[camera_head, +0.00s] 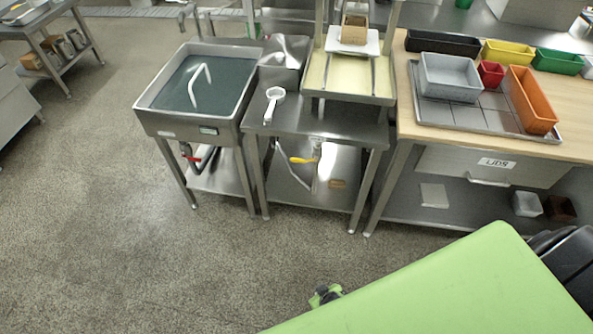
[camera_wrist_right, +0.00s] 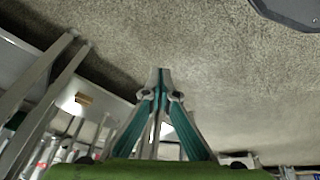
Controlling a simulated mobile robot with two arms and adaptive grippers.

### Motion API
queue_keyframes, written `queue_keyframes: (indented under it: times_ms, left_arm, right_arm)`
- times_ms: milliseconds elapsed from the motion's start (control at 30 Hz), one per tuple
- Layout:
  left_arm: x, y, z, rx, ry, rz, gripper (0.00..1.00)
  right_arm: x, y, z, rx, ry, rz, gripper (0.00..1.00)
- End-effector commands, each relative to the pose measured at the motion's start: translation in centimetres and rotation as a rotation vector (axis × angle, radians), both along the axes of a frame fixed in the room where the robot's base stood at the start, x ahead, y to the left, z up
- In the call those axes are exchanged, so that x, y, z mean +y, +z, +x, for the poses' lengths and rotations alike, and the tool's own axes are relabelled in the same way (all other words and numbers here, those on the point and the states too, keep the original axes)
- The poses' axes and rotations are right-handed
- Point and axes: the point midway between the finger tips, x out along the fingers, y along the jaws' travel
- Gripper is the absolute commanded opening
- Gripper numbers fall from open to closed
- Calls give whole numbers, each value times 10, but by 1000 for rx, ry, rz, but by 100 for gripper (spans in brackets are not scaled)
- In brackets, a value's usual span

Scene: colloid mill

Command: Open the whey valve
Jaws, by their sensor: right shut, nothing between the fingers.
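A valve with a yellow handle (camera_head: 303,160) is under the middle steel table. A valve with a red handle (camera_head: 190,157) is under the steel basin (camera_head: 143,107) to its left. No label shows which is the whey valve. My right gripper (camera_wrist_right: 161,72) is shut and empty in the right wrist view, pointing over bare floor. In the head view a small part of it (camera_head: 325,294) shows beside my green arm, well short of the tables. My left gripper is out of view.
The middle table (camera_head: 340,128) carries a pale-filled tray and a white ladle (camera_head: 272,100). A wooden-topped counter (camera_head: 402,95) with coloured bins stands to its right. The floor in front is clear.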

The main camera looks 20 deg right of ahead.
Motion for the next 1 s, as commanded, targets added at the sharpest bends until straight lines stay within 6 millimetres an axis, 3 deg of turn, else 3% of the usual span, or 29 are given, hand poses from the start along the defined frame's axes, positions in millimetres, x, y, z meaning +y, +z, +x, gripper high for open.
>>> queue_keyframes:
  times_ms: [33, 200, 300, 400, 533, 700, 833, 1000]
  left_arm:
    - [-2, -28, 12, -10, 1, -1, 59]
    - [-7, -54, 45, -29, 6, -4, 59]
    - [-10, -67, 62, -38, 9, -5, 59]
    - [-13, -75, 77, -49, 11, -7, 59]
    - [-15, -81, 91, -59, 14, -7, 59]
    - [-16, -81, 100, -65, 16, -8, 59]
    - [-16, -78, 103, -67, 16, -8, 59]
    - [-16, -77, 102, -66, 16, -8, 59]
  right_arm:
    - [6, -9, 48, -72, -23, -11, 0]
    - [6, 38, 177, -312, -147, -63, 0]
    - [0, 82, 239, -473, -243, -83, 0]
    - [-9, 134, 286, -636, -349, -93, 0]
    - [-23, 196, 319, -817, -474, -89, 0]
    - [-34, 248, 333, -960, -577, -74, 0]
    - [-38, 263, 335, -996, -604, -70, 0]
    - [-38, 265, 335, -997, -605, -70, 0]
